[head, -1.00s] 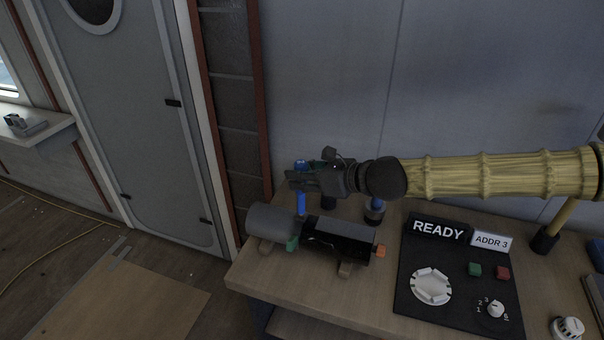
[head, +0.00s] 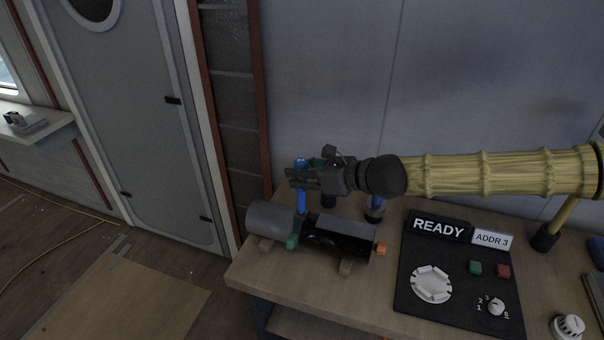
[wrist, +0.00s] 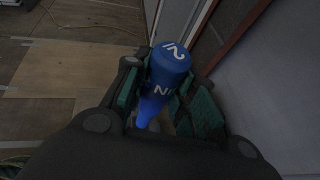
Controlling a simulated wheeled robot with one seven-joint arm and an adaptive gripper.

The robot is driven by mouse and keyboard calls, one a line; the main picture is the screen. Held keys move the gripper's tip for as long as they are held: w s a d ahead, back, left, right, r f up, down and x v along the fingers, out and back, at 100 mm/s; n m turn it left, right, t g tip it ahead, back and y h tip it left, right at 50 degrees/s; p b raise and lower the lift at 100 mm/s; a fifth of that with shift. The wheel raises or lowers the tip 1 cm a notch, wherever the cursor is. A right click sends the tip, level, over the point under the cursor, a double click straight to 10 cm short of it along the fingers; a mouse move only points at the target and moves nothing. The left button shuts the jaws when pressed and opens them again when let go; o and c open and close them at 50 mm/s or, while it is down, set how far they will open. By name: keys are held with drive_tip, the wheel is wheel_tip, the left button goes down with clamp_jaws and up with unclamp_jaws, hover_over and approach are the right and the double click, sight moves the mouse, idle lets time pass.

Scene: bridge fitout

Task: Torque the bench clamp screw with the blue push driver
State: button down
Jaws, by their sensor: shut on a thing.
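My gripper (head: 299,177) is shut on the blue push driver (head: 301,201). The driver hangs upright with its tip end pointing down, behind the grey cylinder on the bench. In the wrist view the driver's blue cap (wrist: 171,57) with white lettering sits between my green-padded jaws. The driver's lower end is hidden behind the bench objects in the head view. A grey and black cylindrical unit (head: 272,217) lies on wooden supports with a green piece and an orange end. I cannot make out the clamp screw.
A black panel (head: 405,283) with a READY sign (head: 440,227), a white dial and green and red buttons lies on the bench (head: 300,292) at right. The wall is close behind.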

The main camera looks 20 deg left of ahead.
sight(302, 160)
drive_tip(key=shift+f+b, duration=0.35)
drive_tip(key=shift+f, duration=0.1)
idle(1.3)
drive_tip(key=shift+r, duration=0.2)
idle(2.8)
drive_tip(key=shift+r, duration=0.35)
drive_tip(key=shift+r+p, duration=1.8)
drive_tip(key=shift+r, duration=0.85)
